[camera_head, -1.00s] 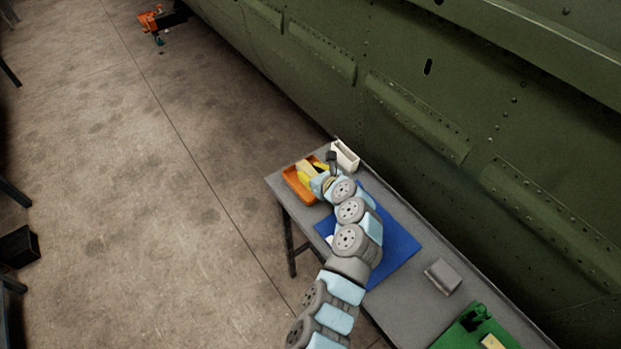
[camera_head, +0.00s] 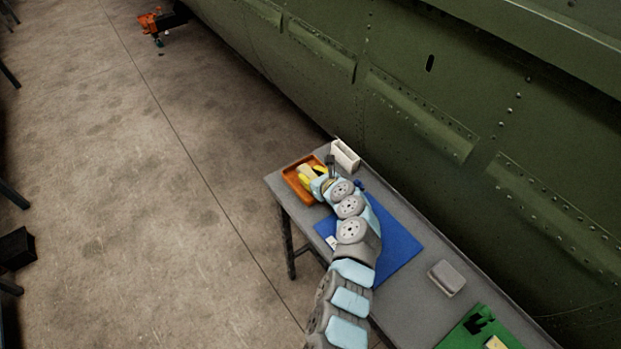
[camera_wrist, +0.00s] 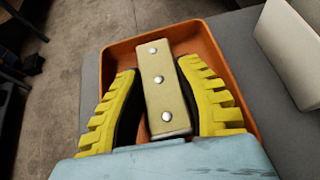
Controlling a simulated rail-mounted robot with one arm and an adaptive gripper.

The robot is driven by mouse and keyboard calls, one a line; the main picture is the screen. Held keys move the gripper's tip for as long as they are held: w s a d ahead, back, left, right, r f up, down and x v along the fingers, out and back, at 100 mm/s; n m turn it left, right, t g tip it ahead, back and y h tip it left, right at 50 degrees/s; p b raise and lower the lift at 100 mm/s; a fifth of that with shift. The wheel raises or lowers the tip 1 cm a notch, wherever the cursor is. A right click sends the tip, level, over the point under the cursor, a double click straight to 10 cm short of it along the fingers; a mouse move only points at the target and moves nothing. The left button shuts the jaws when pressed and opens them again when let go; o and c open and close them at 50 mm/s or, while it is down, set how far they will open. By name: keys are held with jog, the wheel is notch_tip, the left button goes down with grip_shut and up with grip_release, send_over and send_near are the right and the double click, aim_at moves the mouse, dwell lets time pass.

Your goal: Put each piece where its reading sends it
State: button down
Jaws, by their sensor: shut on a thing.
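A pale yellow-tan piece (camera_wrist: 163,80) with three rivet heads in a row stands out in the wrist view. My gripper (camera_wrist: 157,95), with yellow ridged fingers, is shut on it, one finger on each side. The piece is over the orange tray (camera_wrist: 205,32); I cannot tell whether it touches the tray floor. In the head view my gripper (camera_head: 313,173) is over the same orange tray (camera_head: 287,172) at the far left end of the table. Another yellowish piece (camera_head: 495,342) lies on the green mat (camera_head: 462,333) at the lower right.
A white open box (camera_head: 345,156) stands beside the orange tray, also at the right in the wrist view (camera_wrist: 292,45). A blue mat (camera_head: 398,250) covers mid-table. A grey block (camera_head: 447,277) sits to its right. The green fuselage (camera_head: 440,130) borders the table's back.

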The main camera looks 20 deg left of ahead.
jog(key=shift+s+f, duration=0.1)
jog(key=shift+f, duration=0.5)
jog(key=shift+r, duration=0.1)
jog(key=c, duration=0.8)
grip_release()
jog(key=shift+p+v, duration=0.3)
jog(key=shift+v, duration=0.6)
jog(key=shift+p+v, duration=0.7)
jog(key=shift+v, duration=4.35)
